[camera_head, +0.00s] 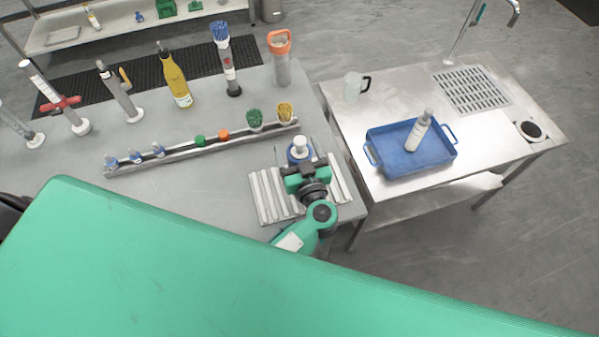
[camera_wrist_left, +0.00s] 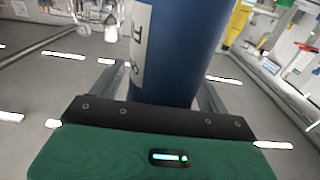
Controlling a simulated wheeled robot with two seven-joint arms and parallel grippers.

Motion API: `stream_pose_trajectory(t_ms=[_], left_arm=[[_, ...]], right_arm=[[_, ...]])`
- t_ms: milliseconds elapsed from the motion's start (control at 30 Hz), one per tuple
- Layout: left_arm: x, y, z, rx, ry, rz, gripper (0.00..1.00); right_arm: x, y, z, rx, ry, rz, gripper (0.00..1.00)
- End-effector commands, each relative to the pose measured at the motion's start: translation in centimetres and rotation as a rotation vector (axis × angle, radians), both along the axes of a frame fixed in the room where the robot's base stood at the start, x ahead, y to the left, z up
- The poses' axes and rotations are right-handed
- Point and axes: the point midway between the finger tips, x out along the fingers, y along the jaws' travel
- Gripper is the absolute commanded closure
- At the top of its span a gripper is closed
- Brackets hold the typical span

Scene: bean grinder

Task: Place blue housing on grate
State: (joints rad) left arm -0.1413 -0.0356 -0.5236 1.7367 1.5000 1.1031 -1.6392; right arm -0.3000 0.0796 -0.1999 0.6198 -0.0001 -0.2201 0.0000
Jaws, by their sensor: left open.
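The blue housing (camera_head: 298,153), with a white top, is upright at the ribbed metal grate (camera_head: 262,196) on the grey table. In the left wrist view the housing (camera_wrist_left: 180,50) is a large blue cylinder with a white lettered label. The fingers of the left gripper (camera_wrist_left: 163,80) stand open on either side of it. Its base is hidden by the gripper, so I cannot tell whether it touches the grate. My right gripper is not in view.
A rail (camera_head: 205,150) with several small coloured parts lies left of the grate. Bottles and tools stand behind it, including a yellow bottle (camera_head: 176,80). On the steel table at right are a blue tray (camera_head: 398,168), a clear mug (camera_head: 353,87) and a slotted drain (camera_head: 473,90).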

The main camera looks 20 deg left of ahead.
Motion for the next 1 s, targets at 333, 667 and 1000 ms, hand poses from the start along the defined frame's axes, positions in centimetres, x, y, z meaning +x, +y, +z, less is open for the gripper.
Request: stream_pose_trajectory(t_ms=[333,667,1000], left_arm=[[0.0,0.0,0.0,0.000,0.000,0.001,0.70],[0.0,0.0,0.2,-0.001,-0.002,0.001,0.99],[-0.1,0.0,5.1,-0.007,-0.006,0.003,0.99]], right_arm=[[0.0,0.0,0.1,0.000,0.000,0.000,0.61],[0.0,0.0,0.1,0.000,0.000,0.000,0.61],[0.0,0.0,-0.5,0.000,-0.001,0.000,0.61]])
